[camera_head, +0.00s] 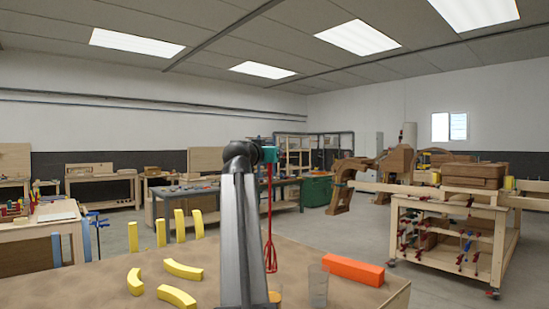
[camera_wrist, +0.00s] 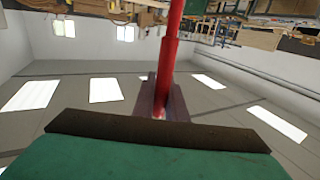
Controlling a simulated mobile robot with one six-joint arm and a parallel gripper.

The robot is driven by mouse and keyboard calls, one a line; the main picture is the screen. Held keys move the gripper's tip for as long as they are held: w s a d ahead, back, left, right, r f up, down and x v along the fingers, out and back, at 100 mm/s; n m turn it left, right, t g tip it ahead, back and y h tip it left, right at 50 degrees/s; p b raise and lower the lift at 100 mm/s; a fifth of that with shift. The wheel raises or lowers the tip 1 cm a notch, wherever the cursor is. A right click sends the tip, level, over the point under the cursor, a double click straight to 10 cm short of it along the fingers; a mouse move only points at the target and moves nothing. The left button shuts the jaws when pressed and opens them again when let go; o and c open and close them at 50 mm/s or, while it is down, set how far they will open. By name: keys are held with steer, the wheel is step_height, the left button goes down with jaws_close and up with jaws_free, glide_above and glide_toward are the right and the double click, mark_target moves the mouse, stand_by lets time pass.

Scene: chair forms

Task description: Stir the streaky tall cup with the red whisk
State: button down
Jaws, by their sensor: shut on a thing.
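The red whisk (camera_head: 269,205) hangs upright, head down, from my gripper (camera_head: 269,154) in the head view. My gripper is shut on its upper end, high above the table. In the wrist view the whisk's red handle (camera_wrist: 170,55) stands between the jaws (camera_wrist: 160,100). A tall, greyish, streaky cup (camera_head: 318,286) stands upright on the table, to the right of the whisk in the picture. The whisk head shows left of the cup and outside it. I cannot see inside the cup.
A small orange-brown object (camera_head: 275,297), partly hidden by my arm, is left of the cup. A long orange-red block (camera_head: 353,270) lies right of the cup. Several yellow pieces (camera_head: 183,269) are on the brown table (camera_head: 225,262) at the left.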

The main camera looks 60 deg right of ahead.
steer(key=shift+r+p, duration=0.3)
steer(key=shift+r, duration=1)
